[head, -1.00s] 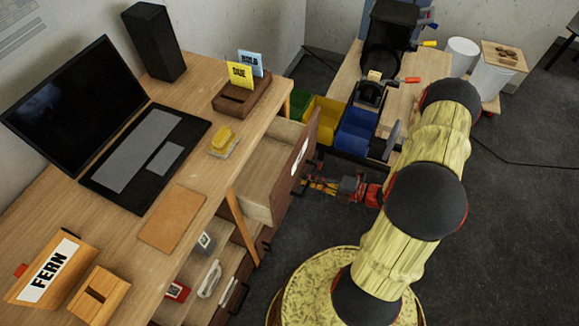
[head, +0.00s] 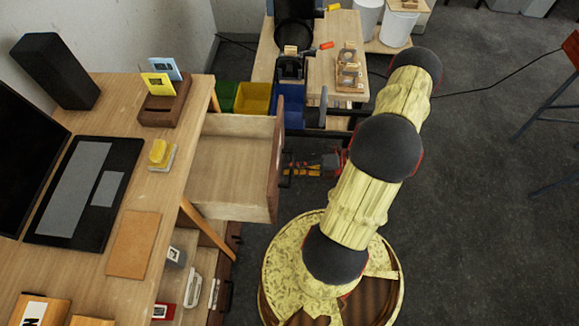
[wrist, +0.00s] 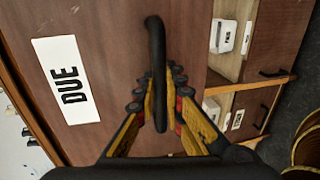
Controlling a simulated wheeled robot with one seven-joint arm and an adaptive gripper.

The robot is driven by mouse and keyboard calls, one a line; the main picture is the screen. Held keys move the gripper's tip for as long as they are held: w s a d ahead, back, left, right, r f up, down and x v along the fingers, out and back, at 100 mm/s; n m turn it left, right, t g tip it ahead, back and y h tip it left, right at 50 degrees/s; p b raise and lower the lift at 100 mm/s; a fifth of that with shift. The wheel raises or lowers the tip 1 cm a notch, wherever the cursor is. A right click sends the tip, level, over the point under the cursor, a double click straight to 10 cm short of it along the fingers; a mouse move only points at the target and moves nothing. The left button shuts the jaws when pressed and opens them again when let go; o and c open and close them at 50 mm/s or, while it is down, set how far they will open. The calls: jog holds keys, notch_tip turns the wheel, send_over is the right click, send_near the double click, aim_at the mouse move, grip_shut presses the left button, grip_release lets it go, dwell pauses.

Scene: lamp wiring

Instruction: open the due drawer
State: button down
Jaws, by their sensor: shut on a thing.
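The due drawer (head: 232,168) is pulled well out of the desk in the head view, and its inside looks empty. Its brown front with the white DUE label (wrist: 67,79) fills much of the wrist view. My gripper (wrist: 160,100) is shut on the drawer's black handle (wrist: 156,60), with a finger on each side of it. In the head view my gripper (head: 310,164) is at the outer face of the drawer front, partly hidden by my arm.
The desk (head: 185,130) carries a laptop (head: 85,190), a speaker (head: 54,70) and a card holder (head: 164,106). Yellow (head: 254,98) and blue bins stand just behind the drawer.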

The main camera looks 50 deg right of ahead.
jog(key=c, duration=1.9)
grip_release()
jog(key=shift+d, duration=0.1)
jog(key=v, duration=1.2)
